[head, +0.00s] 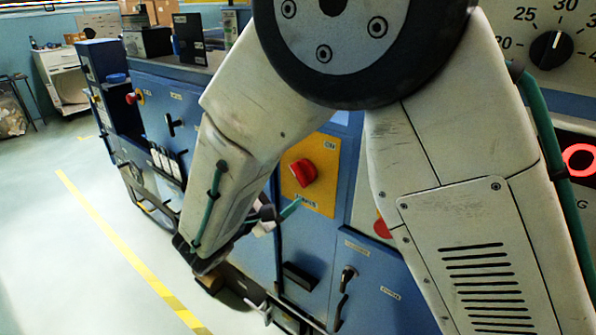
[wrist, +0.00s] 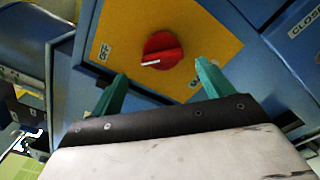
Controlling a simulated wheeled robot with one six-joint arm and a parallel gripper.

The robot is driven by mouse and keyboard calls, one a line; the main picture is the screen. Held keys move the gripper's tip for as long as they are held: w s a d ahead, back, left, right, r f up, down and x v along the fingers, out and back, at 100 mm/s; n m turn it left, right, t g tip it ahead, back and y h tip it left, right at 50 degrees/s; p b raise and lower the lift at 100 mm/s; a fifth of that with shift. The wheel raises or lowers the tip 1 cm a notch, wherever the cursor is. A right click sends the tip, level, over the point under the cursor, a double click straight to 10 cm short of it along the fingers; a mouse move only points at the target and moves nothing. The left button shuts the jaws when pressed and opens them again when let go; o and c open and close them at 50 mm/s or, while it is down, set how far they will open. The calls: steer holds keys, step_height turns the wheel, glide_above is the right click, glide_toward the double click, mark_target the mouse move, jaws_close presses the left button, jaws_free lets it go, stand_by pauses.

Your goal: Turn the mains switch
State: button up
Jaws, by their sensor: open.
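The mains switch is a red rotary knob (head: 302,172) on a yellow plate (head: 322,195) on the blue cabinet front. In the wrist view the knob (wrist: 162,50) shows a white mark pointing left, towards the OFF label (wrist: 103,52). My gripper (wrist: 161,70) is open and empty, its two teal fingers apart on either side below the knob. The fingertips do not appear to touch the knob. In the head view my gripper (head: 283,211) is partly hidden by my arm, just below and left of the knob.
A black dial (head: 551,50) with numbers and a red ring button (head: 580,160) are at the right. Another red knob (head: 384,229) is partly hidden behind my arm. A black handle (head: 347,280) is on the panel below. Open floor with a yellow line (head: 120,248) lies left.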

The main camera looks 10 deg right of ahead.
mark_target(297, 177)
steer(key=x, duration=0.6)
steer(key=shift+w+d, duration=0.1)
steer(key=shift+d, duration=0.35)
steer(key=c, duration=1)
